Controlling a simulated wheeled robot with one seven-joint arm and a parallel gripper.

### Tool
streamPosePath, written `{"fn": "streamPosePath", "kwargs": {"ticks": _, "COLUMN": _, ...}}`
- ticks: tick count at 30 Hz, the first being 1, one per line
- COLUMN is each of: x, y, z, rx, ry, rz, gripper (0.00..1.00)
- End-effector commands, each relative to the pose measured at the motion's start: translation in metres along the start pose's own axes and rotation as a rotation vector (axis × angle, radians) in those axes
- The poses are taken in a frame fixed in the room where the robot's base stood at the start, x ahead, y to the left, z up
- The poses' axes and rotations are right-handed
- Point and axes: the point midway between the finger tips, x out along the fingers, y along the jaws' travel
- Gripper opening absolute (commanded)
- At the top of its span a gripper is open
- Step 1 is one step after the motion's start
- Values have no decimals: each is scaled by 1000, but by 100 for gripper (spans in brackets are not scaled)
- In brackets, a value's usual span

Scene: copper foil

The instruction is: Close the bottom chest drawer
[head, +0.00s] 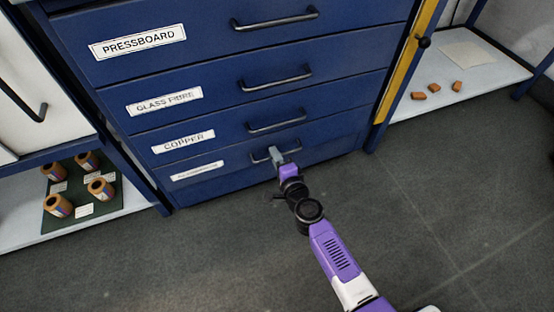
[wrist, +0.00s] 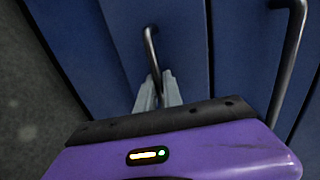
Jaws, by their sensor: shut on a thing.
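The blue chest has a bottom drawer (head: 236,172) with a white label too small to read. Its dark bar handle (head: 258,159) shows at both sides of my gripper (head: 276,154). In the wrist view, the grey fingers of my gripper (wrist: 158,88) are shut on this bottom drawer handle (wrist: 149,42), near its lower end in that picture. The drawer front looks about in line with the fronts above, and I see no clear gap. The fingers hide part of the handle.
Drawers labelled COPPER (head: 183,142), GLASS FIBRE (head: 165,101) and PRESSBOARD (head: 138,42) look shut above. A low shelf with several copper-coloured spools (head: 58,206) stands left. Small orange blocks (head: 433,88) lie on a shelf at right. The grey floor (head: 420,210) in front is clear.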

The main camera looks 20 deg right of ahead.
Motion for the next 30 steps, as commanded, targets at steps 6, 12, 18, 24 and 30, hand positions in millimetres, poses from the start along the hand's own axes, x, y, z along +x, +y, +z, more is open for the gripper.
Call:
{"fn": "streamPosePath", "kwargs": {"ticks": 6, "x": 2, "y": 0, "z": 0, "rx": 0, "ry": 0, "rz": 1, "gripper": 0}}
{"fn": "streamPosePath", "kwargs": {"ticks": 12, "x": 2, "y": 0, "z": 0, "rx": 0, "ry": 0, "rz": 0, "gripper": 20}}
{"fn": "streamPosePath", "kwargs": {"ticks": 18, "x": 2, "y": -2, "z": 0, "rx": 0, "ry": 0, "rz": -3, "gripper": 20}}
{"fn": "streamPosePath", "kwargs": {"ticks": 24, "x": -11, "y": -3, "z": 0, "rx": 0, "ry": 0, "rz": -2, "gripper": 20}}
{"fn": "streamPosePath", "kwargs": {"ticks": 30, "x": -44, "y": 0, "z": 0, "rx": 0, "ry": 0, "rz": 3, "gripper": 20}}
